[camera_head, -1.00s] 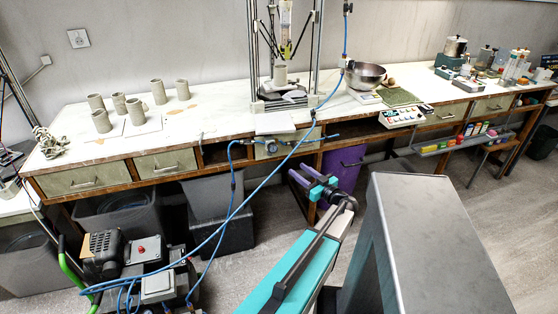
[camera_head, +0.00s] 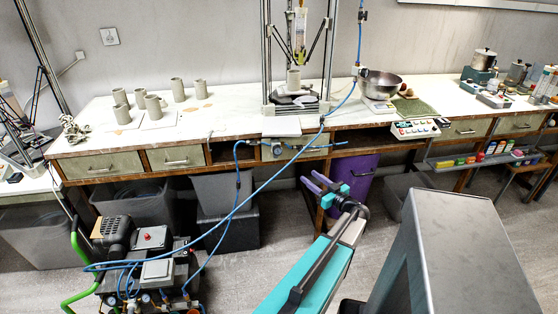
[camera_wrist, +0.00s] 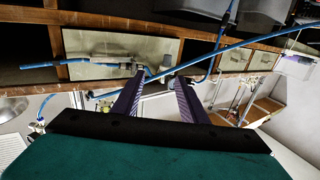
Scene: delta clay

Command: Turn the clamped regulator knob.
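The regulator (camera_head: 278,148) is clamped at the front edge of the bench (camera_head: 222,128), below the metal frame, with blue hoses on both sides. Its round knob is small and hard to make out in the head view. The regulator also shows in the wrist view (camera_wrist: 140,66), which looks upside down; the knob is not clear there either. My gripper (camera_head: 315,182) has two purple fingers and is below and to the right of the regulator, apart from it. In the wrist view my gripper (camera_wrist: 157,88) has its fingers spread with nothing between them.
A blue hose (camera_head: 245,200) runs diagonally from the compressor (camera_head: 145,262) up to the bench frame. A purple bin (camera_head: 355,180) stands under the bench behind my gripper. Clay mugs (camera_head: 155,106) and a steel bowl (camera_head: 380,84) stand on top. Grey floor is open in front.

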